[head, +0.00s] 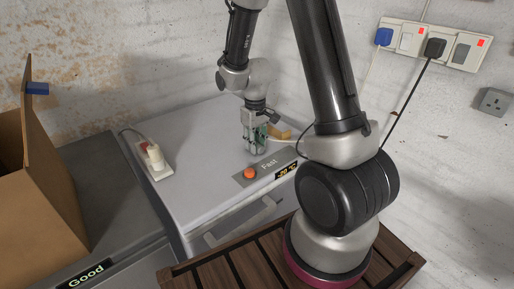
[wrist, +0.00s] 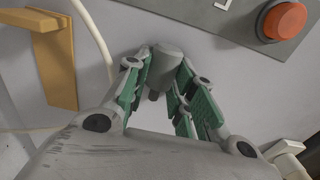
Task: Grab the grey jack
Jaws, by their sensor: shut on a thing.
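My gripper (head: 257,146) is low over the top of the white chest with the "Fast" panel, left of a yellow bracket. In the wrist view, its green-padded fingers (wrist: 164,78) are shut on the grey jack (wrist: 166,64), a small grey piece with a narrower stub toward the palm. The fingers cover its sides.
An orange button (head: 249,173) sits close in front of my gripper. The yellow bracket (wrist: 58,60) and a pale cable (wrist: 95,32) are beside it. A white socket strip (head: 153,160) lies left; a cardboard box (head: 45,190) stands farther left. Wall sockets (head: 411,40) hold blue and black plugs.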

